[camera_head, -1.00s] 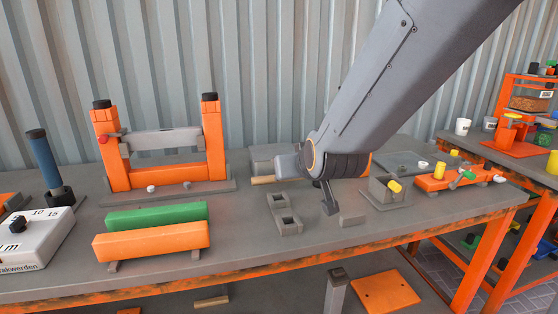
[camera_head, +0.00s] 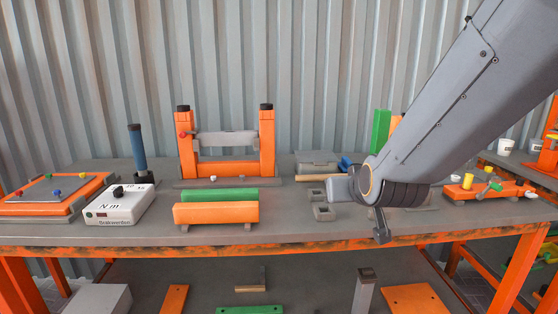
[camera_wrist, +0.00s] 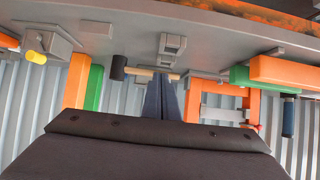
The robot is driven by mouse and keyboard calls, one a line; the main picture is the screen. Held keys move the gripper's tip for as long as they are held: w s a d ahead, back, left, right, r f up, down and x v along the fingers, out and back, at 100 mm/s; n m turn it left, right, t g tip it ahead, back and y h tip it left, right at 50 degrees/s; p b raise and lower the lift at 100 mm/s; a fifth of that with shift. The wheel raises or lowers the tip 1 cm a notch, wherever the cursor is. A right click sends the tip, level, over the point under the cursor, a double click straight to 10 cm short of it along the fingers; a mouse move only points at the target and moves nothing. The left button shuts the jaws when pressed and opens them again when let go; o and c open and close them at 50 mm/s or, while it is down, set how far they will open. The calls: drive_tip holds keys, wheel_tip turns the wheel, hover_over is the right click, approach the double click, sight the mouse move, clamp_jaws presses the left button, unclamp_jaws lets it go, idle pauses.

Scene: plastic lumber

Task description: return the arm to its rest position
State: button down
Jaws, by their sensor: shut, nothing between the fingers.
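My arm (camera_head: 440,110) comes in from the upper right of the head view, and its bent wrist joint (camera_head: 400,192) hangs in front of the bench's right half. My gripper shows in the wrist view (camera_wrist: 162,80), where its two dark fingers lie together, shut and empty. They point toward the bench, which appears upside down there. A wooden-handled mallet (camera_wrist: 150,72) shows right by the fingertips in that picture; I cannot tell the gap in depth. In the head view the arm hides part of the bench top behind it.
The bench (camera_head: 300,237) carries an orange press frame (camera_head: 267,145), green (camera_head: 220,195) and orange (camera_head: 215,213) bars, a white control box (camera_head: 118,205) and grey blocks (camera_head: 323,212). A green plank (camera_head: 380,133) stands behind my wrist. A second bench stands at the far right.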

drive_tip(key=s+d+f+g+p, duration=0.1)
drive_tip(key=s+f+g+p, duration=0.1)
drive_tip(key=s+g, duration=0.2)
drive_tip(key=s+d+f+g+p, duration=0.2)
drive_tip(key=s+f+g, duration=0.1)
drive_tip(key=s, duration=0.8)
drive_tip(key=s+d+f+m+g+p, duration=0.1)
drive_tip(key=s+f+g+p, duration=0.1)
drive_tip(key=s, duration=0.6)
drive_tip(key=f+g, duration=0.1)
drive_tip(key=g, duration=0.1)
drive_tip(key=shift+d+g+h, duration=0.3)
drive_tip(key=shift+h, duration=0.1)
